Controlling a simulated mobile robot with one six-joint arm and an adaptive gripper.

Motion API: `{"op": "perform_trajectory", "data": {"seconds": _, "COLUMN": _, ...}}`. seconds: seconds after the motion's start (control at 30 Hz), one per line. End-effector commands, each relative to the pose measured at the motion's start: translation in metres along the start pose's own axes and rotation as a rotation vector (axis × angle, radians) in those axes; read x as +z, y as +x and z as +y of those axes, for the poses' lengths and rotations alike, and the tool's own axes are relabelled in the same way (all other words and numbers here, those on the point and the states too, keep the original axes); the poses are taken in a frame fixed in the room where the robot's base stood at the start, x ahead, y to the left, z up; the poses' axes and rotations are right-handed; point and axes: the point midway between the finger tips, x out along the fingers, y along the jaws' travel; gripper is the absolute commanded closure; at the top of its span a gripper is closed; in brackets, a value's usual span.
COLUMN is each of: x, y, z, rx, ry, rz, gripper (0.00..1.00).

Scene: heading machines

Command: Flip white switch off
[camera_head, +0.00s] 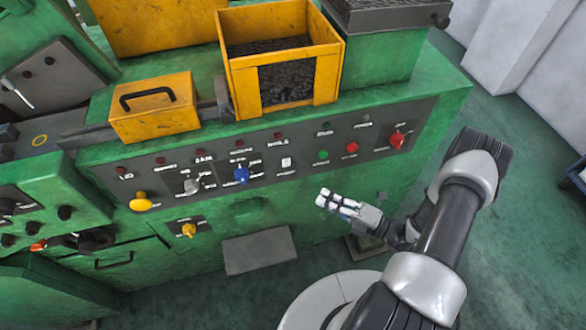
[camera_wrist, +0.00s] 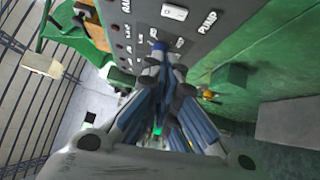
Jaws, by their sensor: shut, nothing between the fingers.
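A small white rocker switch (camera_head: 286,162) sits on the dark control panel (camera_head: 240,150), right of the blue knob, with a white label under it. In the wrist view the white switch (camera_wrist: 174,12) shows at the top, near a label reading PUMP. Its on or off position is too small to tell. My gripper (camera_head: 324,198) is shut and empty, in front of the panel, to the lower right of the switch and apart from it. In the wrist view my gripper's fingertips (camera_wrist: 160,50) are together, below the switch in the picture.
The panel also holds a blue knob (camera_head: 241,175), a pale grey knob (camera_head: 192,184), a yellow knob (camera_head: 140,203), a green button (camera_head: 322,155), a red button (camera_head: 351,148) and a red knob (camera_head: 397,139). A yellow bin (camera_head: 240,80) stands above.

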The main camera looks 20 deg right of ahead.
Motion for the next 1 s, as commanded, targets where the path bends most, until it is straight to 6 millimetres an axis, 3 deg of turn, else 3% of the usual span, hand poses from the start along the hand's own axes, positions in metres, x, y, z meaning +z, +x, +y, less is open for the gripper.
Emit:
{"op": "perform_trajectory", "data": {"seconds": 0.47, "x": 0.000, "y": 0.006, "z": -0.001, "rx": 0.001, "ry": 0.005, "rz": -0.003, "gripper": 1.00}}
{"op": "perform_trajectory", "data": {"seconds": 0.57, "x": -0.001, "y": 0.019, "z": -0.001, "rx": 0.001, "ry": 0.005, "rz": 0.000, "gripper": 1.00}}
{"op": "perform_trajectory", "data": {"seconds": 0.97, "x": -0.001, "y": 0.103, "z": -0.001, "rx": 0.001, "ry": 0.002, "rz": 0.002, "gripper": 1.00}}
{"op": "perform_trajectory", "data": {"seconds": 1.0, "x": 0.005, "y": 0.107, "z": -0.001, "rx": 0.001, "ry": -0.002, "rz": -0.001, "gripper": 1.00}}
